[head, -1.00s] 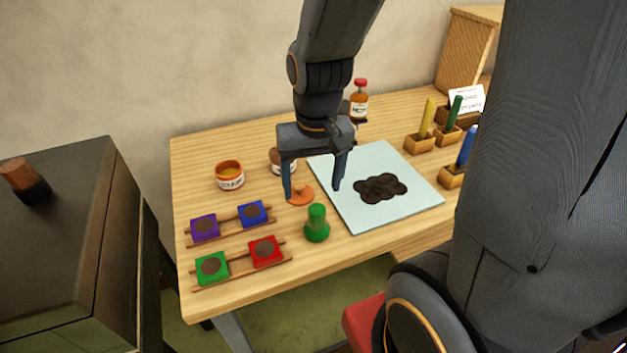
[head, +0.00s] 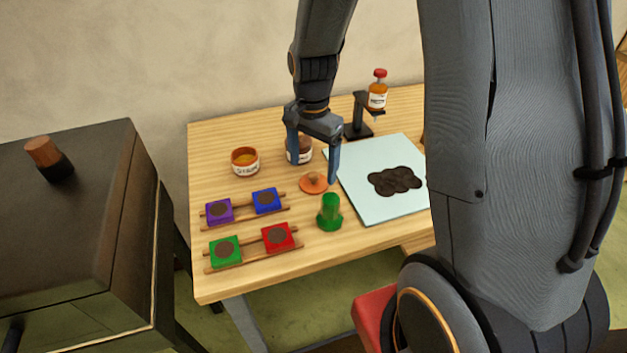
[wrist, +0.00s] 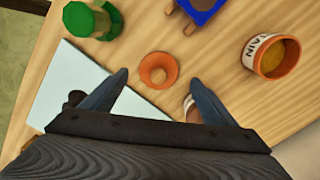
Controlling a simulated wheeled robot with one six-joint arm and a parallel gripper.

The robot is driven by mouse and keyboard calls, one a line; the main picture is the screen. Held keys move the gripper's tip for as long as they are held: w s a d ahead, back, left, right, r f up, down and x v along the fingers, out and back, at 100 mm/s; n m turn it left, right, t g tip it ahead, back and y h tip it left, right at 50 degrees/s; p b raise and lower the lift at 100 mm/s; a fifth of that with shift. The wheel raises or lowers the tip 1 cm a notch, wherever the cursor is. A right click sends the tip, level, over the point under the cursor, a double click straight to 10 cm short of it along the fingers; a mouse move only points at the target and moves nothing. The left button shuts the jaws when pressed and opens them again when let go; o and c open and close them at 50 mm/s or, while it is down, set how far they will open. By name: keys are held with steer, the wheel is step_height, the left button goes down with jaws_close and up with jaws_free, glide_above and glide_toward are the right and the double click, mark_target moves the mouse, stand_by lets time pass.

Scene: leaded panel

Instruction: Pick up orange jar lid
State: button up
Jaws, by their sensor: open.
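I cannot tell the exact height of the fingertips above the table.
An open orange jar (head: 245,161) stands to the left, a brown jar (head: 299,150) behind the gripper. A green stamp-like piece (head: 329,212) stands in front of the lid. Racks with coloured squares (head: 238,210) lie front left. The panel (head: 388,205) bears a dark blob.

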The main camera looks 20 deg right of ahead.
mark_target(313, 175)
steer(key=shift+s+f+p, duration=0.15)
steer(key=shift+f+p, duration=0.35)
steer(key=shift+f, duration=1.4)
steer(key=c, duration=1.1)
steer(key=shift+r, duration=0.1)
